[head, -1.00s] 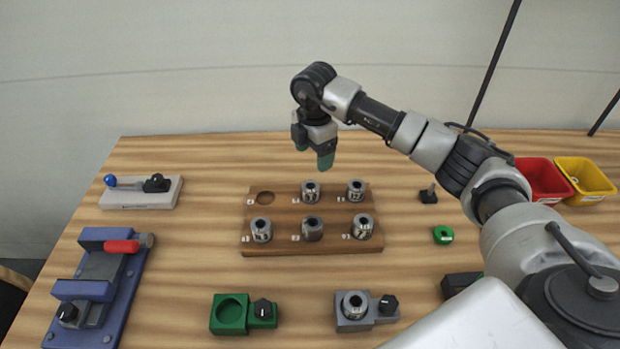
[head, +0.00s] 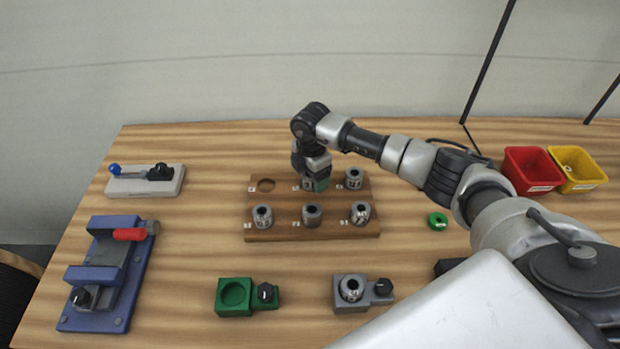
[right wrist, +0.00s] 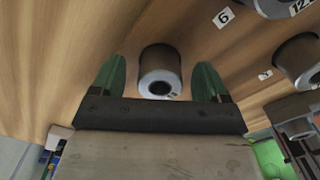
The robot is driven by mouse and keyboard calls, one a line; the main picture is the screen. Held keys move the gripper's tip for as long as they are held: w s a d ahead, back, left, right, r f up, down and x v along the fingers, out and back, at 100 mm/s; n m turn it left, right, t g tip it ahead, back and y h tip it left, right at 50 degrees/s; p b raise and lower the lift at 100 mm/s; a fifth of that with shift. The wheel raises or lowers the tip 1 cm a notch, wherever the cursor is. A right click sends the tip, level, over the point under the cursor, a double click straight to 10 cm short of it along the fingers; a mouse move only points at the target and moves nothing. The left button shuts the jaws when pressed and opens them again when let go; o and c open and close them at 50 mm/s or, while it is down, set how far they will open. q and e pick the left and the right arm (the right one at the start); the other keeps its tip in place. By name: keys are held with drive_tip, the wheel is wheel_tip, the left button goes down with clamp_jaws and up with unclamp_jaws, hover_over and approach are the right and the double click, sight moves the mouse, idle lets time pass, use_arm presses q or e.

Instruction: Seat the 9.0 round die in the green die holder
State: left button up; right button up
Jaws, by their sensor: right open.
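A wooden rack (head: 283,225) holds several round steel dies, with one empty hole at back left. My right gripper (head: 317,184) is open and lowered at the back middle of the rack, largely hiding the die there. In the right wrist view, this steel die (right wrist: 160,72) stands between the open green fingers, with a gap on each side. Its size marking is not readable, so I cannot tell if it is the 9.0 die. The green die holder (head: 236,311) at the front has an empty round recess and a black knob. My left gripper is not in view.
A grey holder (head: 345,306) with a die in it stands right of the green one. A blue vise-like fixture (head: 108,252) and a white block with a lever (head: 140,187) are at left. A green ring (head: 437,222), red bin (head: 532,171) and yellow bin (head: 578,170) are at right.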

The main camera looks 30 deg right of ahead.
drive_tip(key=shift+r, duration=0.1)
drive_tip(key=c, duration=1.3)
drive_tip(key=shift+c, duration=0.2)
